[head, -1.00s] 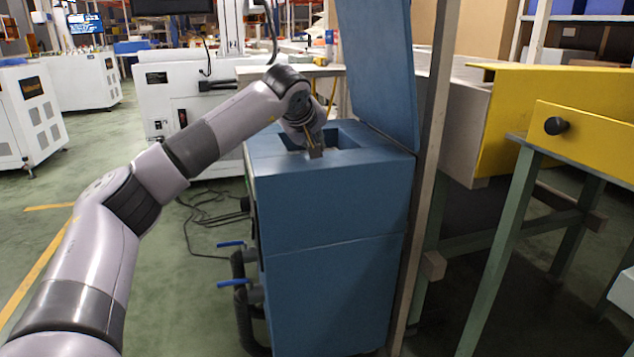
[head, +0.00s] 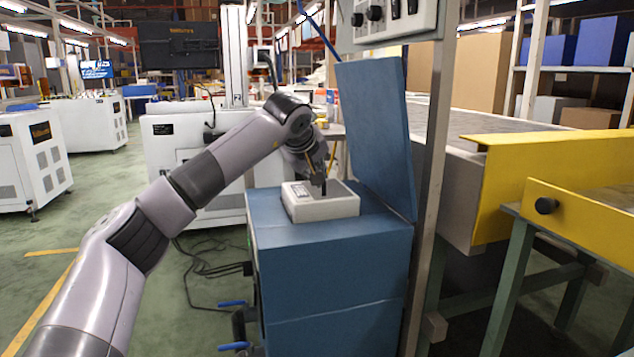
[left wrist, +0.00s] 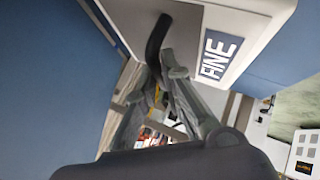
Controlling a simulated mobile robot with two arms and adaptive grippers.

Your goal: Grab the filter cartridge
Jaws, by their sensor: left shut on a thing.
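The filter cartridge (head: 322,210) is a white box with a small label on its top, at the top opening of the blue cabinet (head: 335,265). My left gripper (head: 321,186) is over it, shut on its dark handle. In the left wrist view the fingers (left wrist: 166,62) close around the black curved handle (left wrist: 156,40), and the white cartridge (left wrist: 252,28) carries a label reading "FINE". The cartridge stands above the cabinet top; whether its lower part is still inside the opening is hidden. My right gripper is not in view.
The cabinet's blue lid (head: 375,125) stands open behind and right of the cartridge. A metal post (head: 432,180) rises close to the cabinet's right side. A conveyor with yellow side panels (head: 570,170) is further right. Open green floor (head: 150,290) lies to the left.

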